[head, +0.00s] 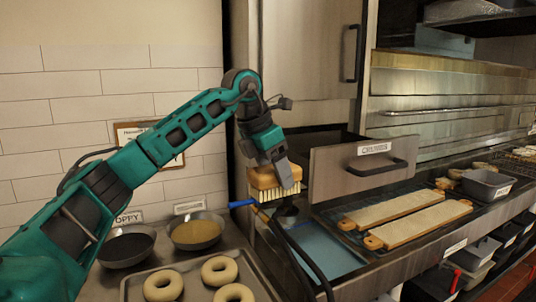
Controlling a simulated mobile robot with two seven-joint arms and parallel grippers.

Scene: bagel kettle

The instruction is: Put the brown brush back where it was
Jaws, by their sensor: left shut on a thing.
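My left gripper (282,168) is shut on the brown brush (264,179). The brush has a tan-brown block with pale bristles (283,192) pointing down. It is held above the counter, just left of the drawer front with a dark handle. A blue stick-like thing (242,204) shows just under the bristles; I cannot tell whether the two touch. A dark round thing (287,212) shows below the brush, partly hidden. My right gripper is not in view.
A tray with several dough rings (220,270) and two bowls (197,230) (126,246) stand at the lower left. The metal drawer front (330,178) stands close right of the brush. Two long boards (405,214) lie on the counter beyond. A grey bin (487,185) stands at right.

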